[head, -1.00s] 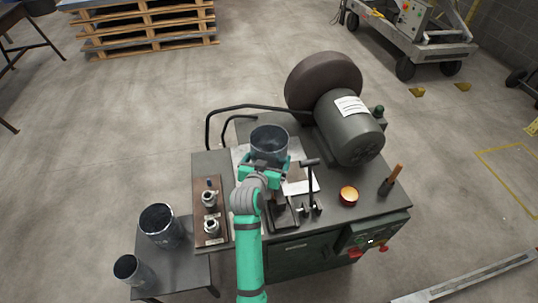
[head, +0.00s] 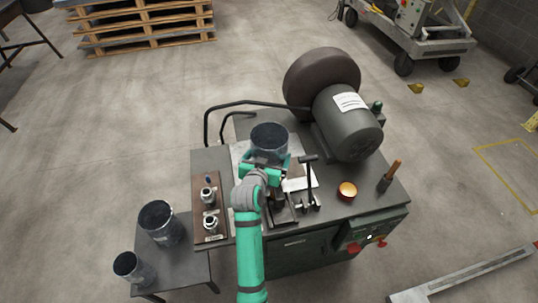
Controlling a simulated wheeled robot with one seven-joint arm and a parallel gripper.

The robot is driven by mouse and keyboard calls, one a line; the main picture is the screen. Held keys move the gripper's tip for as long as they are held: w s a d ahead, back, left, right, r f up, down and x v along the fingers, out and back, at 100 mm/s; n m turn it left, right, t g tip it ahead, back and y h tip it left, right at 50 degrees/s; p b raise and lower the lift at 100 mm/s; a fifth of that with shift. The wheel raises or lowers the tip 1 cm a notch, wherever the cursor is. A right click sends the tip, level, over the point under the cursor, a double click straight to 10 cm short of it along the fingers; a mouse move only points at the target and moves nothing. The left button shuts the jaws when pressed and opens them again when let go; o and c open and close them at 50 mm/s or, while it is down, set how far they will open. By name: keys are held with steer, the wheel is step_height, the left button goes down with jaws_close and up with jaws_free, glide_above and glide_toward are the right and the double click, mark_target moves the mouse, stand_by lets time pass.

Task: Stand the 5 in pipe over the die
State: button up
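A dark grey, round, open-topped pipe (head: 270,139) stands upright at the middle of the machine bench. I take it to be the 5 in pipe, though no size mark is readable. My gripper (head: 266,160) reaches it from the near side, with its teal fingers at the pipe's lower near wall, and looks shut on it. The fingertips are partly hidden by the pipe and my wrist. I cannot make out the die; the pipe and my gripper cover that spot. I cannot tell whether the pipe's bottom touches anything.
Two more pipes, a larger one (head: 160,222) and a smaller one (head: 132,268), stand on the side table at lower left.

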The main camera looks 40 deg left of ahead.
steer(key=o, duration=1)
steer(key=shift+f, duration=0.15)
steer(key=shift+d, duration=0.1)
steer(key=v, duration=1.1)
steer(key=shift+w, duration=0.15)
